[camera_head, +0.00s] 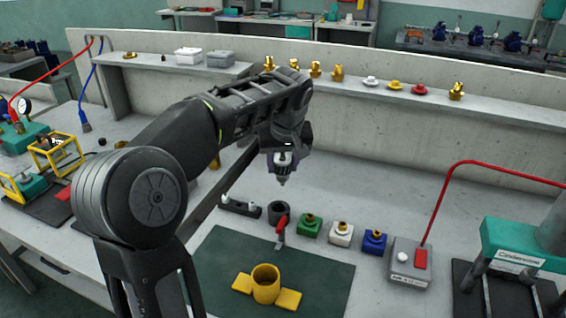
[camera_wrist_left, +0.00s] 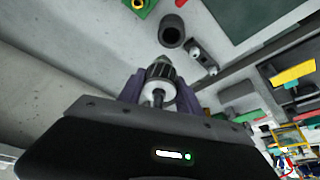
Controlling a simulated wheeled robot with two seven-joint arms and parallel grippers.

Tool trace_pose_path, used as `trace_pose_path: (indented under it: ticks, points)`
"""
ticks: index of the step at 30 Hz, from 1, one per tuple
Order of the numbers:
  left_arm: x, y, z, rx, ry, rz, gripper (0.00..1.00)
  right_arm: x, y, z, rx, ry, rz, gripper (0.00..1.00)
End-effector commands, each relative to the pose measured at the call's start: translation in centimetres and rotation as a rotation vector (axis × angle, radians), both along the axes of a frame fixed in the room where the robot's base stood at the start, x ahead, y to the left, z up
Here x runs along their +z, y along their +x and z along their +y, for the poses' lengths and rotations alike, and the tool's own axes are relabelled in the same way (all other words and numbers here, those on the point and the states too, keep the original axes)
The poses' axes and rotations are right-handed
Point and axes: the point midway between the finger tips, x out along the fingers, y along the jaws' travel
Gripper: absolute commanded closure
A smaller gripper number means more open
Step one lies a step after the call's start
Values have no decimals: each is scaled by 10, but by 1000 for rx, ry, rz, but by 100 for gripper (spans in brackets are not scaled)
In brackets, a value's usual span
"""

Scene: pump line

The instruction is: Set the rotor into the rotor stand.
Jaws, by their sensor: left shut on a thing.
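The rotor (camera_head: 282,162), a small grey metal part with a shaft, is held in my left gripper (camera_head: 284,158), high above the bench. The left wrist view shows the rotor (camera_wrist_left: 160,72) between the purple fingers of the left gripper (camera_wrist_left: 160,88); its shaft points away from the wrist. A dark, short, open-topped cylinder (camera_head: 279,211), which looks like the rotor stand, stands on the bench below the gripper. It also shows in the left wrist view (camera_wrist_left: 172,35), apart from the rotor. My right gripper is not in view.
A small dark block with pegs (camera_head: 240,207) stands left of the cylinder. A red-handled tool (camera_head: 281,228) is close in front. Green (camera_head: 309,226), white (camera_head: 341,233) and blue (camera_head: 374,241) blocks stand right. A yellow cup (camera_head: 265,284) is on the dark mat (camera_head: 325,290).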

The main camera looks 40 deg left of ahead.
Motion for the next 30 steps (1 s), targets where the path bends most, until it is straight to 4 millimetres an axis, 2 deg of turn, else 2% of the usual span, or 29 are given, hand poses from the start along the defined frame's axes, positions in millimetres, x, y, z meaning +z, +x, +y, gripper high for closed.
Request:
trace_pose_path:
  ticks: [18,30]
  points:
    - [-56,-8,4,18,1,-2,100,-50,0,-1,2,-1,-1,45]
    - [-64,-10,5,22,1,-3,100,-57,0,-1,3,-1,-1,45]
